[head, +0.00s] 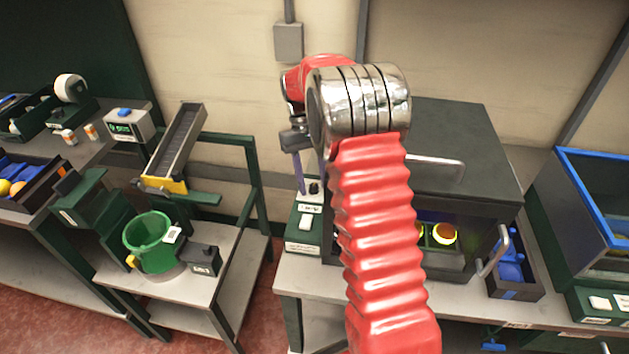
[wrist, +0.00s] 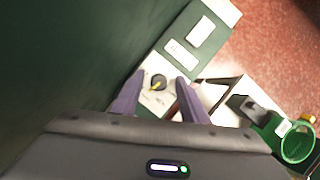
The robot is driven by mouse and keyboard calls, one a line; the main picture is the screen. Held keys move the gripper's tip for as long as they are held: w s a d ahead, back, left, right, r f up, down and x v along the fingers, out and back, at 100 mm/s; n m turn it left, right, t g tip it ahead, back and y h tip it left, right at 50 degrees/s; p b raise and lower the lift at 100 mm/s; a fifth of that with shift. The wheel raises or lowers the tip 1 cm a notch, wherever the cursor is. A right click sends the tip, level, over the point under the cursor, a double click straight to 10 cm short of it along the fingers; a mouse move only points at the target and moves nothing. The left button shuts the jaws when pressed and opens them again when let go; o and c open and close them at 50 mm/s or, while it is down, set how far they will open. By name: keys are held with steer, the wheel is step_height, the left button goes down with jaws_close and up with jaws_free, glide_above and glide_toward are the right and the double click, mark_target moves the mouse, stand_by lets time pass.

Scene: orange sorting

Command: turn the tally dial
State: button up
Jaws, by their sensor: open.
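The tally dial is a small black knob with a yellow pointer on a pale plate; it is in the wrist view (wrist: 157,83) and, small, in the head view (head: 314,187). It sits on a dark green control box (head: 303,228) at the left of the dark cabinet. My gripper (wrist: 160,76) is open, its purple fingers pointing at the dial, one on each side of it in the wrist view. In the head view my gripper (head: 301,190) hangs just above the box. I cannot tell whether the fingers touch the dial.
The dark cabinet (head: 465,140) stands right beside the box, its side filling the wrist view's left. A green bucket (head: 150,243) stands on a lower bench at left. A blue-rimmed bin (head: 590,160) is at right.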

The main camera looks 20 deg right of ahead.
steer(key=shift+r, duration=0.1)
steer(key=shift+w+r, duration=0.3)
steer(key=shift+r, duration=0.1)
steer(key=v, duration=1.2)
steer(key=shift+r, duration=0.35)
steer(key=s+a+r+n, duration=0.1)
steer(key=a+r, duration=0.3)
steer(key=a, duration=0.1)
steer(key=shift+s+a+f+n+t+h, duration=0.2)
steer(key=shift+s+f+n+t+h, duration=0.5)
steer(key=shift+n, duration=1.85)
steer(key=shift+s+a+f+n+t+h, duration=0.15)
steer(key=shift+s+f+n+t+h, duration=0.6)
steer(key=shift+n, duration=1.75)
steer(key=shift+s+a+f+n+t+h, duration=0.2)
steer(key=shift+s+f+n+t+h, duration=0.45)
steer(key=shift+n, duration=1.9)
steer(key=shift+w+r+h, duration=0.15)
steer(key=shift+w+h, duration=0.05)
steer(key=shift+h, duration=0.1)
